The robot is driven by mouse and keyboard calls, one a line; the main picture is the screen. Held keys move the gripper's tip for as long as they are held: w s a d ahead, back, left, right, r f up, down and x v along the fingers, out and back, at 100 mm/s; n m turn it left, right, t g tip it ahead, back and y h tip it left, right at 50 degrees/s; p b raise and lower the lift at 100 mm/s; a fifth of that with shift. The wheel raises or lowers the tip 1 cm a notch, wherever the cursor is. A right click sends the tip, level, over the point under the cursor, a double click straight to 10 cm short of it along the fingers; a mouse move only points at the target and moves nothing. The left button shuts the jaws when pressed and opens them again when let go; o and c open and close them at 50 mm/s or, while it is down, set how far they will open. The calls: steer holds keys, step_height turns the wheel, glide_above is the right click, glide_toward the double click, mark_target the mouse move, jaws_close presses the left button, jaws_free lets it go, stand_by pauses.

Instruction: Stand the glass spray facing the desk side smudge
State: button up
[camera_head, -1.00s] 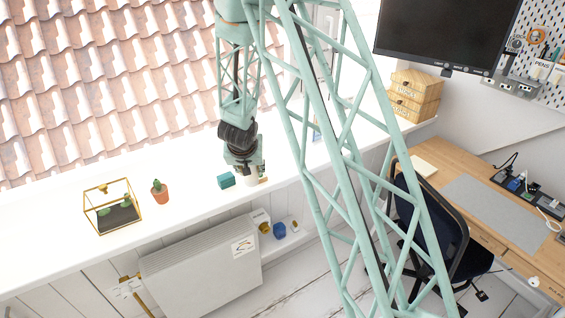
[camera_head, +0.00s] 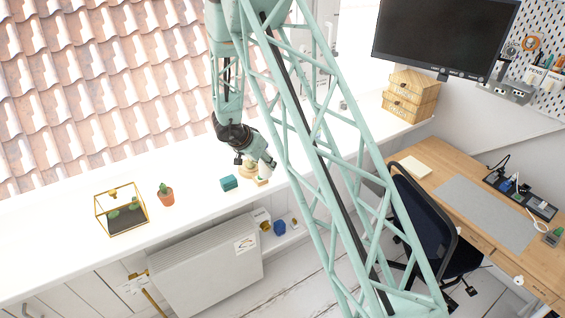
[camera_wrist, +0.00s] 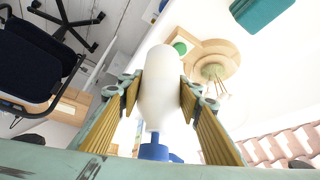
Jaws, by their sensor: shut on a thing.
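The glass spray is a white bottle (camera_wrist: 160,90) with a blue spray head (camera_wrist: 154,148) in the wrist view. My gripper (camera_wrist: 162,98) is shut on the bottle's body, with a ribbed finger on each side. The spray head is at the near end, towards my wrist, and the bottle's rounded end points away. In the head view my gripper (camera_head: 264,162) is tilted over the white sill (camera_head: 190,208), with the white bottle (camera_head: 265,172) small at its tip. I cannot tell whether the bottle touches the sill. I cannot make out a smudge.
A wooden holder with a round dish (camera_wrist: 212,60) and a teal box (camera_head: 229,183) are close by on the sill. A cactus pot (camera_head: 166,194) and glass terrarium (camera_head: 121,210) stand left. The desk (camera_head: 520,262) and chair (camera_head: 430,220) are at the right.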

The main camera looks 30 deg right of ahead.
steer(key=shift+s+m+g+p, duration=0.35)
steer(key=shift+m+g+p, duration=0.05)
steer(key=shift+m+p, duration=0.35)
steer(key=shift+s+a+f+m+g+h+p, duration=0.2)
steer(key=shift+s+f+m+g+h+p, duration=0.2)
steer(key=shift+m+p, duration=0.35)
steer(key=shift+d, duration=0.1)
steer(key=w+d+f+p, duration=0.1)
steer(key=w+d, duration=0.9)
steer(key=d, duration=0.2)
steer(key=shift+d+f, duration=0.2)
steer(key=shift+s, duration=0.1)
steer(key=shift+f, duration=1.7)
steer(key=shift+f+p, duration=0.15)
steer(key=shift+p, duration=0.2)
steer(key=o, duration=1.1)
